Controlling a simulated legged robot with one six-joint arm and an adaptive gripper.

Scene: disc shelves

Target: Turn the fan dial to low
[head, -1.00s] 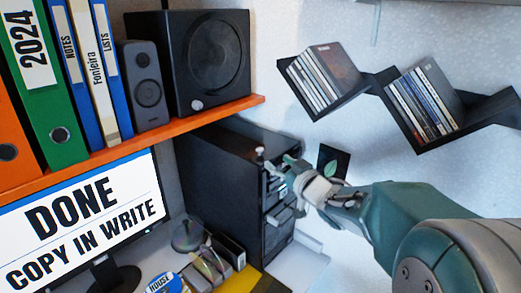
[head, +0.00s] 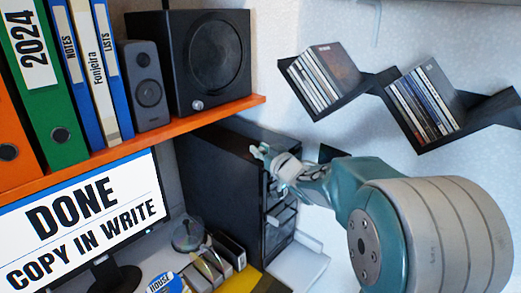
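No fan dial can be made out for certain in the head view. A small black square plate (head: 329,152) on the white wall is mostly hidden behind my arm. A round pale knob (head: 197,105) sits at the bottom front of the large black speaker (head: 208,60). My gripper (head: 262,153) is in front of the upper front of the black cabinet (head: 215,180), its fingers pointing left and up. The fingertips are small and overlap the dark cabinet, so their opening and any contact are unclear.
An orange shelf (head: 150,135) with binders and speakers runs above the monitor (head: 80,225). Two disc groups (head: 323,78) stand on the black zigzag wall shelf (head: 490,108). Desk items, including a file holder (head: 228,252), stand below my gripper.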

